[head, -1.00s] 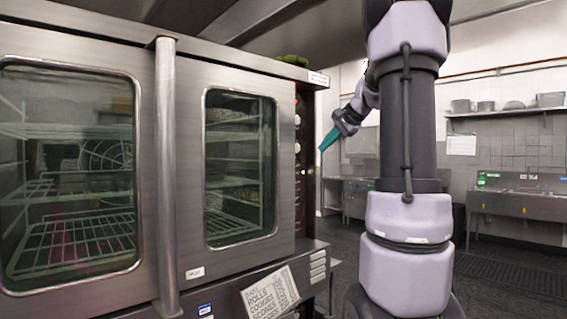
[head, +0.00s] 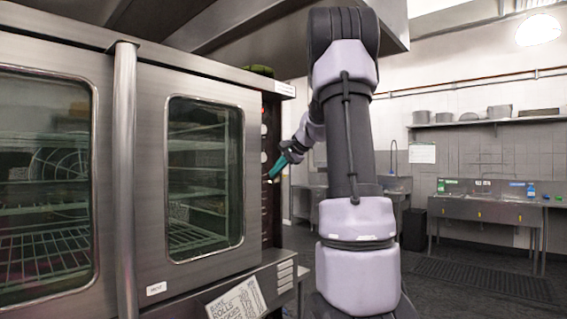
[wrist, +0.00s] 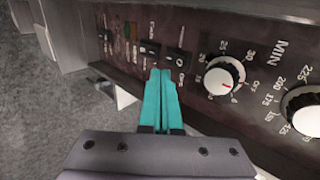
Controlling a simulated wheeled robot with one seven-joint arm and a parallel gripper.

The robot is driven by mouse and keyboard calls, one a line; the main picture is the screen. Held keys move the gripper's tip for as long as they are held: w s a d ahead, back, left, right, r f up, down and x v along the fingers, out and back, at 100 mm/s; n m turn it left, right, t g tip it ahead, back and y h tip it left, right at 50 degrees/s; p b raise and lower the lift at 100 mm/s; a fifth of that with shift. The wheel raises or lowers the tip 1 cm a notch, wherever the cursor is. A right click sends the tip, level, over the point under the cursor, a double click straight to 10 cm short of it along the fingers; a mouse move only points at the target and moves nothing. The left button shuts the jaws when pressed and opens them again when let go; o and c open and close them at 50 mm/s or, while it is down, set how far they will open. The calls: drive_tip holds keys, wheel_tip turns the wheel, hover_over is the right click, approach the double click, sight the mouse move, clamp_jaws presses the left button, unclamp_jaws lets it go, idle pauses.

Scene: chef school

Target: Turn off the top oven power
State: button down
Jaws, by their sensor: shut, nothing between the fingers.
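The steel oven (head: 150,180) with two glass doors fills the left of the head view. Its dark control panel (head: 267,200) is on the right side, seen at a sharp angle. My gripper (head: 271,175) has teal fingers, shut and empty, at the panel. In the wrist view the gripper tips (wrist: 160,72) lie just below and between the two switches. I cannot tell whether they touch the panel, or the switch positions.
A white timer dial (wrist: 222,75) is right of the tips, with another dial (wrist: 305,108) further right. A paper sign (head: 237,300) hangs on the oven's lower front. Steel sinks (head: 480,208) stand at the far right. Open floor (head: 450,265) lies right of my arm.

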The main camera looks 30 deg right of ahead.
drive_tip(key=w, duration=0.1)
drive_tip(key=w+a, duration=0.1)
drive_tip(key=w, duration=0.2)
drive_tip(key=shift+w+a, duration=0.2)
drive_tip(key=shift+a, duration=0.1)
drive_tip(key=shift+w+a+r, duration=0.15)
drive_tip(key=shift+w, duration=0.3)
drive_tip(key=shift+r, duration=0.15)
drive_tip(key=shift+r, duration=0.7)
drive_tip(key=shift+r, duration=0.1)
